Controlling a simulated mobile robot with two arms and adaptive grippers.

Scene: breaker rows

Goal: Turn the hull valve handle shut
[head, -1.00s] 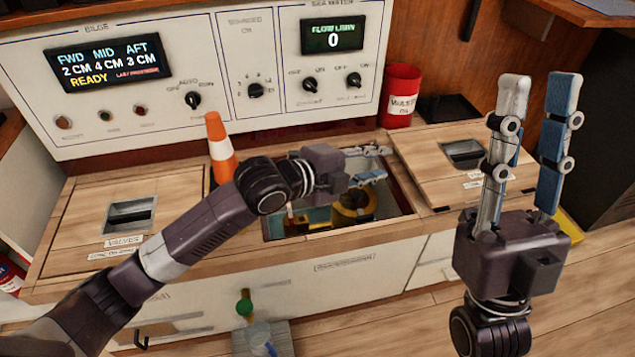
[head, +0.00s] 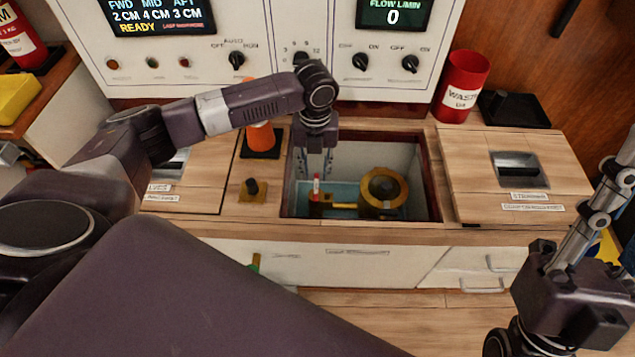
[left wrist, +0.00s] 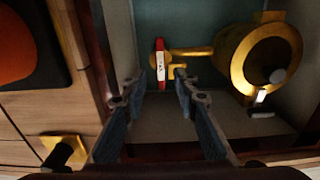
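The hull valve's red handle (head: 316,185), with a white label, stands in the open hatch. In the left wrist view the red handle (left wrist: 160,62) lies just beyond the gap between the fingertips, across the end of a brass pipe. The round brass body (head: 383,188) is to its right. My left gripper (head: 316,160) points down into the hatch above the handle. Its blue-padded fingers, also in the left wrist view (left wrist: 156,88), are open with nothing between them. My right gripper (head: 600,215) is at the right edge, partly cut off, its fingers apart.
The hatch rim (head: 435,185) surrounds the opening. A black knob (head: 252,187) stands left of it. A red waste bin (head: 462,88) and black tray (head: 513,108) stand back right.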

